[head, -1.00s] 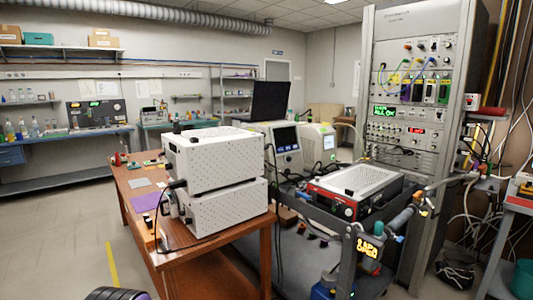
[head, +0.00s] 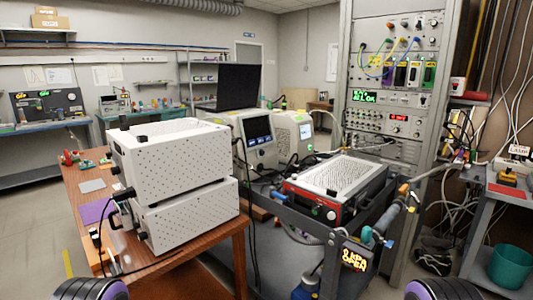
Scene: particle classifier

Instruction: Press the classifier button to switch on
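I cannot tell for certain which device is the classifier, and no button is clearly marked as its own. A red-fronted instrument with a perforated light top (head: 345,176) sits on the dark cart right of centre; small controls show on its front panel (head: 310,205). Two stacked white perforated boxes (head: 170,150) stand on the wooden table, with dark fittings and cables on their left side. Neither gripper is in view. Only rounded black and purple parts of my arms show at the bottom edge, left and right.
The wooden table (head: 85,178) stands left of the cart. A tall grey instrument rack (head: 350,60) stands behind the cart. A teal bin (head: 511,265) sits on a shelf at right. Floor is open at far left.

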